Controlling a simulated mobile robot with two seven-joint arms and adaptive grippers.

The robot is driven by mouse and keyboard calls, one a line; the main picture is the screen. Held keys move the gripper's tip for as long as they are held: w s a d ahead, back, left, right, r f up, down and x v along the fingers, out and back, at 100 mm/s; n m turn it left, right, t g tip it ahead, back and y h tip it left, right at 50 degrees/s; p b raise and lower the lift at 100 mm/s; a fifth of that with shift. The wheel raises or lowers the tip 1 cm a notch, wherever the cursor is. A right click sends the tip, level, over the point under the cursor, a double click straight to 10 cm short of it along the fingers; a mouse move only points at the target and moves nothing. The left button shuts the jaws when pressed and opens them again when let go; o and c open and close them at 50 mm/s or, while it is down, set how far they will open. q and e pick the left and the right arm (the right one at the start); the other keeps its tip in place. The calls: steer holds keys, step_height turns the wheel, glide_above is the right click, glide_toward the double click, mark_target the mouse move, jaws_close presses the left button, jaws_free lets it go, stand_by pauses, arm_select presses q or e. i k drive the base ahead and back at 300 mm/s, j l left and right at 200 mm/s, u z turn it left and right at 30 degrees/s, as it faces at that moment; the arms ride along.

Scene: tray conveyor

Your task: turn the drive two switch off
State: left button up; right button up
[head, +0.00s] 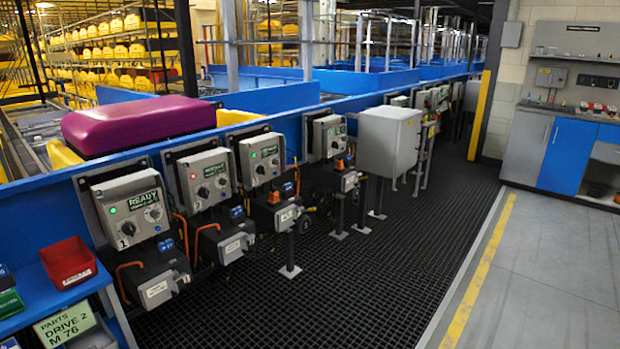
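A row of grey control boxes stands along the blue conveyor side in the head view. Neither of my grippers is in view.
A purple case (138,124) lies on the conveyor behind the boxes. A red bin (68,263) and a "PARTS DRIVE 2 M 76" sign (68,325) are at the left front. Posts stand on the black grating (330,285). The grey floor (545,285) at right is clear.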

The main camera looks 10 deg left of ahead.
mark_target(203, 192)
steer(key=i+u, duration=0.1)
steer(key=i, duration=0.55)
steer(key=i+l, duration=0.15)
steer(key=i, duration=0.45)
steer(key=i+l+u, duration=0.15)
steer(key=i, duration=0.45)
